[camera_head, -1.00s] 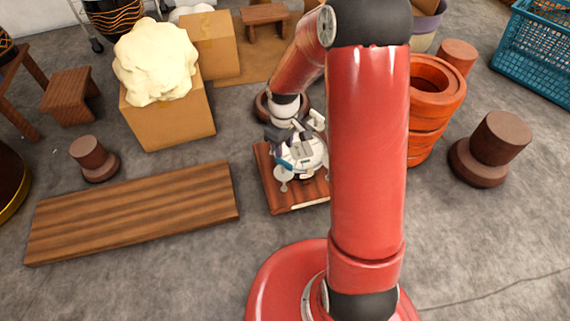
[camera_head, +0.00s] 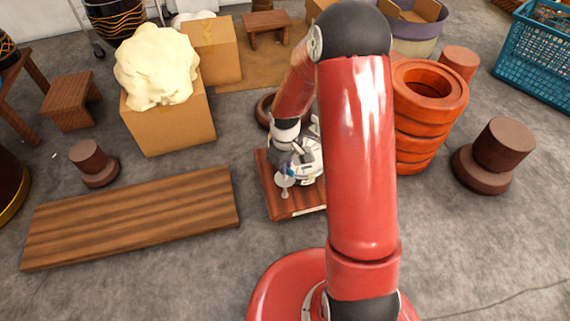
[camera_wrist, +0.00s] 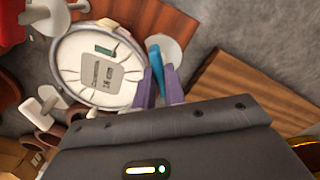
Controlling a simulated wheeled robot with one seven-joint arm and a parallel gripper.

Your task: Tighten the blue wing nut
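The blue wing nut (camera_wrist: 155,58) is at the rim of a round white drum head (camera_wrist: 92,75) in the wrist view. In the head view a small blue patch of it (camera_head: 290,172) shows beside the drum (camera_head: 311,167), which stands on a reddish wooden board (camera_head: 287,207). My gripper (camera_wrist: 160,80) has its two purple fingers on either side of the blue piece, close against it, and looks shut on it. The nut's lower part is hidden by the fingers. My arm hides the drum's right side in the head view.
White disc-topped fittings stand around the drum, one left of it in the wrist view (camera_wrist: 48,102). A long plank (camera_head: 130,218) lies to the left. Stacked orange rings (camera_head: 430,95) and a brown stump (camera_head: 503,145) stand right. Grey floor lies between.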

